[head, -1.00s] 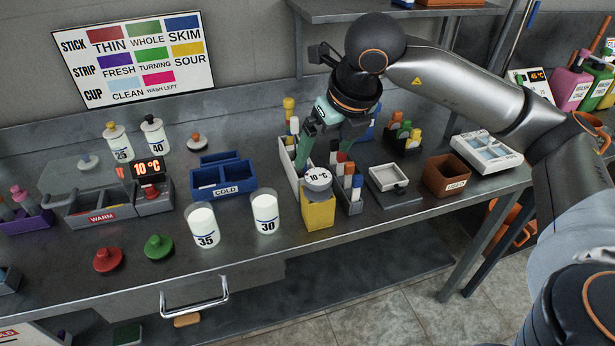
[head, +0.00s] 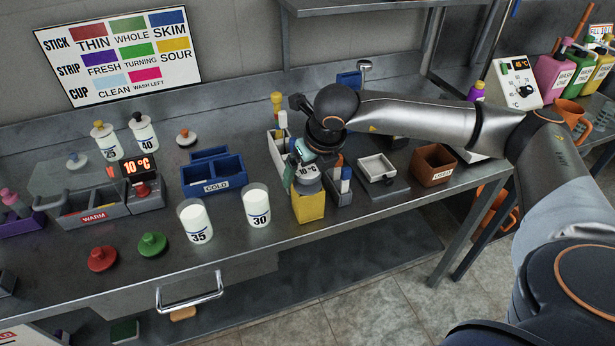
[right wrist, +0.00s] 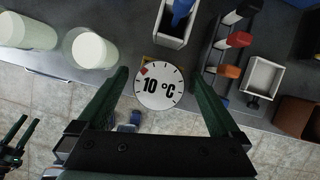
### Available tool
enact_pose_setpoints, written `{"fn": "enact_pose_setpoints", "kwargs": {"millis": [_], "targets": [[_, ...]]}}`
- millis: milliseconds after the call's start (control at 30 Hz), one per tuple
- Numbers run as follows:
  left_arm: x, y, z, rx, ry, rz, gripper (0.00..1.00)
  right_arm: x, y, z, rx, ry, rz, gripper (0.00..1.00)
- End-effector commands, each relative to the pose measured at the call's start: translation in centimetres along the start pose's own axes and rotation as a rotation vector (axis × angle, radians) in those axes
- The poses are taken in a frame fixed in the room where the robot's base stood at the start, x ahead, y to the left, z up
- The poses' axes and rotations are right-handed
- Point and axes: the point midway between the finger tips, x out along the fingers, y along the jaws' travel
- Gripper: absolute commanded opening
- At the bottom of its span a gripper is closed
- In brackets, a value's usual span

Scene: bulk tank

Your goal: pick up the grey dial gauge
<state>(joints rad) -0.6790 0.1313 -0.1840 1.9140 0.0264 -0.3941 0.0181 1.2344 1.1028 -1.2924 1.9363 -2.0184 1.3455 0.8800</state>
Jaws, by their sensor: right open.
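The grey dial gauge (head: 309,184) stands in a yellow holder (head: 309,209) near the bench's front edge. Its round white face reads 10 °C and shows whole in the right wrist view (right wrist: 160,88). My right gripper (head: 306,157) is just above and behind the gauge in the head view, partly covering it. In the right wrist view its two green fingers are spread, one on each side of the dial, with gaps to both. Contact is not visible. My left gripper (right wrist: 17,138) shows small at the lower left of the right wrist view, its fingers apart and empty.
Two milk glasses marked 35 (head: 196,221) and 30 (head: 256,206) stand left of the holder. A grey rack with markers (head: 341,190) is close on its right, and a white bin (head: 279,150) behind. The brown box (head: 433,166) stands farther right.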

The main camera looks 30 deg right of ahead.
Motion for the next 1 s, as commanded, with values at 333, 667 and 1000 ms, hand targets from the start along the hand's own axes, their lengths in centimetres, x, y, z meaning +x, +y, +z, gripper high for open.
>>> {"fn": "enact_pose_setpoints", "kwargs": {"millis": [333,667,1000], "targets": [[-0.02,0.01,0.01,0.000,0.000,0.000,0.50,0.39,0.02,-0.01,0.000,0.000,0.000,0.92],[-0.03,0.01,0.01,0.000,0.000,0.000,0.50,0.36,0.04,0.00,-0.001,0.000,0.001,0.55],[-0.03,0.01,0.00,0.000,0.000,0.000,0.50,0.35,0.04,0.01,0.000,0.000,0.001,0.17]]}}
